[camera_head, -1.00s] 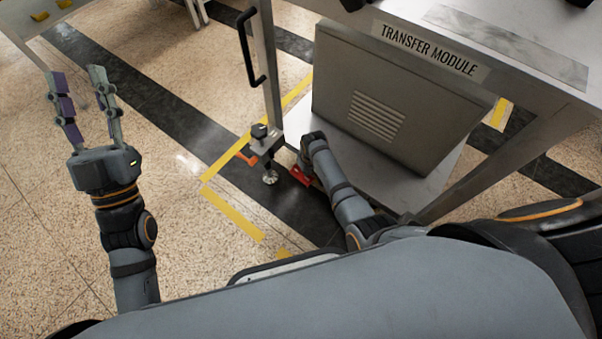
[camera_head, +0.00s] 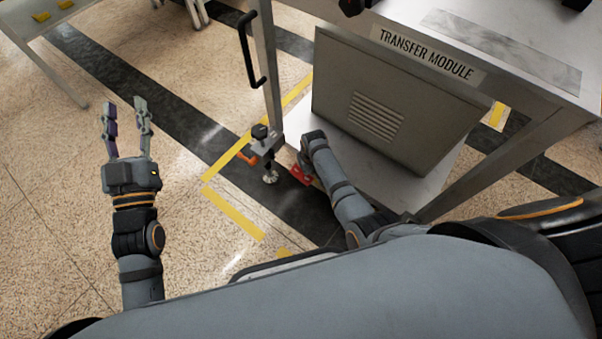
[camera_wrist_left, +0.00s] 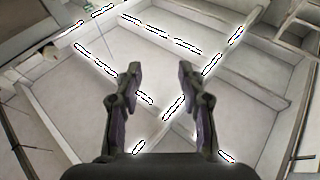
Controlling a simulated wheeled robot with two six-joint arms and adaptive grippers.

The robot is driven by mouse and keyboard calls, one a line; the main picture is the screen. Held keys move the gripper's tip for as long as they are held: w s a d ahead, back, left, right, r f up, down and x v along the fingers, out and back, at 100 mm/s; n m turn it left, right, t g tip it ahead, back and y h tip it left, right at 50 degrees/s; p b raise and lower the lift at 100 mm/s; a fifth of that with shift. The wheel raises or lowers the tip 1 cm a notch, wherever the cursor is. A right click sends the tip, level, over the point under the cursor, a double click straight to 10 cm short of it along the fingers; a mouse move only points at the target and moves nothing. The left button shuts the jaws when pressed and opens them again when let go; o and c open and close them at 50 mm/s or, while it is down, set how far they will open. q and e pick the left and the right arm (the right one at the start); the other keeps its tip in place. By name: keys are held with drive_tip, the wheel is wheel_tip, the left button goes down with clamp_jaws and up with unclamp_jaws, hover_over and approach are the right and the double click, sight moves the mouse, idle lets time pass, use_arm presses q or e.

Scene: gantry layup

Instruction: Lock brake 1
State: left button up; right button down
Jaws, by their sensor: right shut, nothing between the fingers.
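A red part (camera_head: 300,175), which may be a brake pedal, sits low by the front leg of the transfer module in the head view. An orange lever (camera_head: 247,157) and a levelling foot (camera_head: 270,177) are just left of it. No label shows which part is brake 1. My right gripper (camera_head: 304,162) points down at the red part, shut, its fingers mostly hidden by my wrist. I cannot tell whether it touches. My left gripper (camera_head: 125,103) is open and empty above the floor at left, and its spread fingers show in the left wrist view (camera_wrist_left: 158,70).
The transfer module's top (camera_head: 500,50), grey cabinet (camera_head: 385,100) and lower shelf (camera_head: 395,178) fill the right side. A black handle (camera_head: 251,50) is on its upright. Yellow tape (camera_head: 233,214) marks the floor. Open floor lies around my left gripper.

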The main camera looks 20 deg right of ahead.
drive_tip(key=shift+r+p, duration=0.35)
drive_tip(key=shift+p, duration=0.05)
drive_tip(key=shift+r, duration=0.25)
drive_tip(key=shift+r+p, duration=0.2)
drive_tip(key=shift+p, duration=0.3)
use_arm(q)
drive_tip(key=s+f+g, duration=0.3)
drive_tip(key=f+g, duration=0.2)
drive_tip(key=f, duration=0.7)
drive_tip(key=s+f+g, duration=0.3)
drive_tip(key=f+g, duration=0.3)
drive_tip(key=f, duration=0.6)
drive_tip(key=shift+s+d+n+p, duration=0.2)
drive_tip(key=shift+d+n+p, duration=0.1)
drive_tip(key=shift+d+p, duration=0.1)
use_arm(e)
drive_tip(key=shift+r, duration=0.35)
use_arm(q)
drive_tip(key=shift+r, duration=0.15)
